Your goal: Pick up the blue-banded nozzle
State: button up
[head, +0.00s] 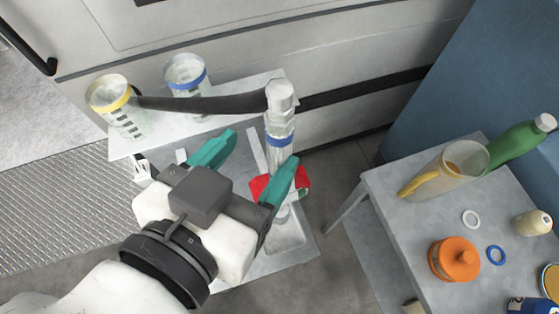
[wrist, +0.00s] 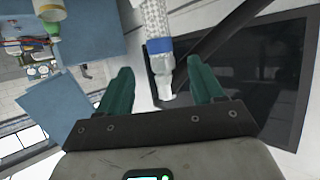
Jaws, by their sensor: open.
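The blue-banded nozzle (head: 281,120) is a pale upright piece with a blue band low on its body. A dark hose runs from its upper part to the left. In the wrist view the nozzle (wrist: 158,50) shows between the two teal fingers, its narrow tip pointing down toward the palm. My gripper (head: 262,148) is open, and its fingers also show spread in the wrist view (wrist: 160,65). In the head view the right finger lies just below the band. I cannot tell whether either finger touches the nozzle.
A yellow-banded cup (head: 108,95) and a blue-banded cup (head: 185,74) stand on the pale shelf (head: 240,92). A red item (head: 262,187) lies beside the right finger. On the grey side table (head: 400,222) are a clear jug (head: 452,172), a green bottle (head: 520,146) and an orange pot (head: 453,260).

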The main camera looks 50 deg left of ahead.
aim_at(274, 131)
jog(key=x, duration=0.3)
jog(key=p+x, duration=0.1)
jog(key=x, duration=0.1)
jog(key=shift+a+r, duration=0.1)
jog(key=shift+r, duration=0.15)
grip_shut()
dwell(0.4)
jog(key=shift+r, duration=0.1)
dwell(0.7)
